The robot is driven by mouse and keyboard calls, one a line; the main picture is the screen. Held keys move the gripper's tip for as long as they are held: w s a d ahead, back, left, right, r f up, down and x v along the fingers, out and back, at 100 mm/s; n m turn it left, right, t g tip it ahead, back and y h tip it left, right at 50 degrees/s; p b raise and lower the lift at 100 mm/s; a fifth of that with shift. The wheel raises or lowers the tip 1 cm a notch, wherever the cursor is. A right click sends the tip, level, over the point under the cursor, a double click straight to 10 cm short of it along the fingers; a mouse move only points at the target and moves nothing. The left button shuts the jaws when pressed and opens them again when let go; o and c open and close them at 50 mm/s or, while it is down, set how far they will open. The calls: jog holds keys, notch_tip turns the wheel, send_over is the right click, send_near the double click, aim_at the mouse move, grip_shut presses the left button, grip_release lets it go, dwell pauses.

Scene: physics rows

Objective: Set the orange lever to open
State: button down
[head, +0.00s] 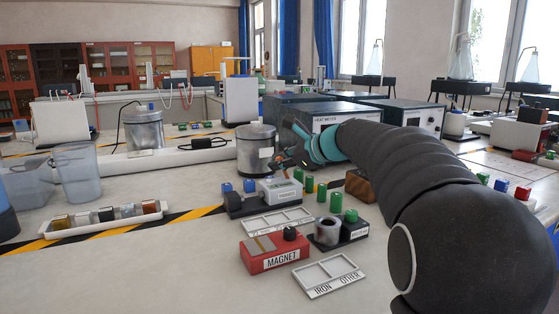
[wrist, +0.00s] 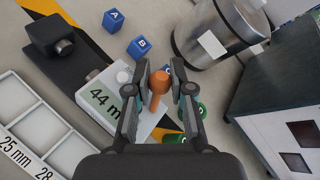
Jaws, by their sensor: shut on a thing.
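The orange lever (wrist: 158,88) stands up between my two fingers in the wrist view, its rounded head toward the camera. My gripper (wrist: 161,76) is shut on it, one finger on each side. The lever rises by a white block (wrist: 97,92) marked "44 m", the rest of the label hidden by a finger. A black base with a knob (wrist: 62,48) adjoins the block. In the head view my gripper (head: 287,157) is small above the same device (head: 279,190), and the lever is partly hidden there. I see no open or closed marking.
Blue cubes A (wrist: 113,19) and B (wrist: 139,46) and a metal can (wrist: 215,35) are close by. Green cylinders (head: 309,184) stand right of the device. A labelled white tray (head: 277,221) and a red magnet box (head: 273,251) lie in front.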

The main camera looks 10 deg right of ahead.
jog(key=shift+f, duration=0.1)
jog(key=c, duration=1)
grip_release()
jog(key=v, duration=1.2)
jog(key=shift+a, duration=0.1)
